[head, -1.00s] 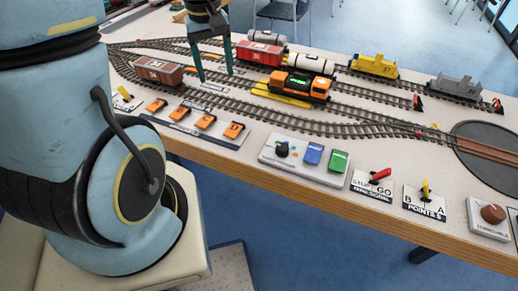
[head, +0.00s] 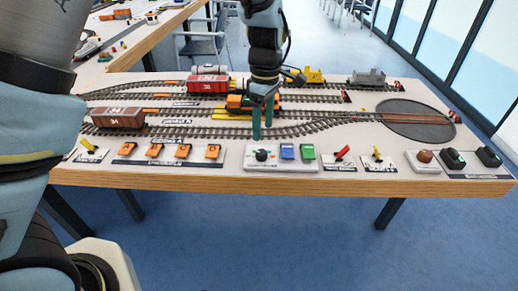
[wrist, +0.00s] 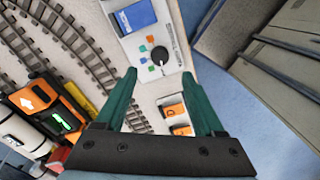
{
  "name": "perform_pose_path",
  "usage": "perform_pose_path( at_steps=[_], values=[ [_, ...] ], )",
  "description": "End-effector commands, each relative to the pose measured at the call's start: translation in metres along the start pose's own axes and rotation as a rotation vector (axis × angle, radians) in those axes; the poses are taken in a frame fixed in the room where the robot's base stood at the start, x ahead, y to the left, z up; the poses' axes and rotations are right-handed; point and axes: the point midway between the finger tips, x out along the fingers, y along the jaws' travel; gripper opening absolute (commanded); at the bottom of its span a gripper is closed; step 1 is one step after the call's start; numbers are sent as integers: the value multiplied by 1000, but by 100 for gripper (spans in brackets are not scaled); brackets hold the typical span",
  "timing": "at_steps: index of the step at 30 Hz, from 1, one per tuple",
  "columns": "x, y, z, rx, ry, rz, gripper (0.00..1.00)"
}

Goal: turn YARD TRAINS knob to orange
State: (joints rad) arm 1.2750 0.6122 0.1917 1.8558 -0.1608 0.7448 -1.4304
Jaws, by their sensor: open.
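A black round knob (head: 262,155) sits at the left of a white control panel (head: 253,166), beside a blue button (head: 287,151) and a green button (head: 308,152). The wrist view shows the knob (wrist: 159,54) with small coloured marks around it. Its lettering is too small to read, and I cannot tell which mark it points to. My gripper (head: 262,132) is open and empty, fingers down, above and just behind the knob in the head view. In the wrist view, the knob appears between the fingertips (wrist: 158,75) and slightly beyond them, apart from both.
Orange switches (head: 183,151) lie left of the panel; a red lever (head: 342,153), yellow lever (head: 377,153) and brown knob (head: 425,156) lie right. An orange locomotive (head: 240,102) and a red wagon (head: 208,86) stand on tracks behind my gripper. The turntable (head: 415,121) is at right.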

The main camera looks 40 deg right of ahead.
Motion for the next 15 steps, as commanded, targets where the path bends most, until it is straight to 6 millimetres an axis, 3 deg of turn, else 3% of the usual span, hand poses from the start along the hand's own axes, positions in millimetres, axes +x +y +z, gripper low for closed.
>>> perform_pose_path(
  at_steps=[9,15],
  values=[
    [58,-2,-1,0,0,-5,71],
    [77,0,0,2,-1,-1,71]
  ],
)
